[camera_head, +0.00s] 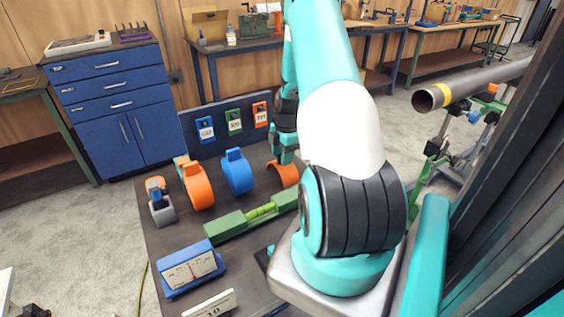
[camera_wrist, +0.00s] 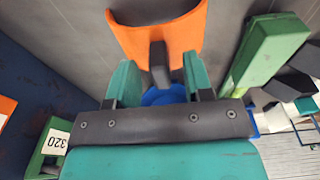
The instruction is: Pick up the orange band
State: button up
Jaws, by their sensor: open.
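An orange band (camera_head: 285,174), shaped like a curved strip, lies on the dark bench beside the arm, partly hidden by my gripper. In the wrist view the orange band (camera_wrist: 135,35) fills the top middle, with a dark grey tab standing on its near side. My gripper (camera_head: 284,152) is just above the band. In the wrist view my gripper (camera_wrist: 160,75) is open, with one teal finger on each side of the tab; I cannot tell if they touch it. A second orange piece (camera_head: 198,188), ring-shaped, stands farther left.
A blue band (camera_head: 237,173) stands between the orange pieces. A green fixture (camera_head: 250,215) crosses the bench in front. A blue gauge box (camera_head: 190,270) and a small grey holder (camera_head: 162,210) stand left. An upright board (camera_head: 220,122) with coloured tags is behind.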

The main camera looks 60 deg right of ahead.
jog(key=shift+f, duration=0.2)
grip_shut()
jog(key=shift+r, duration=0.15)
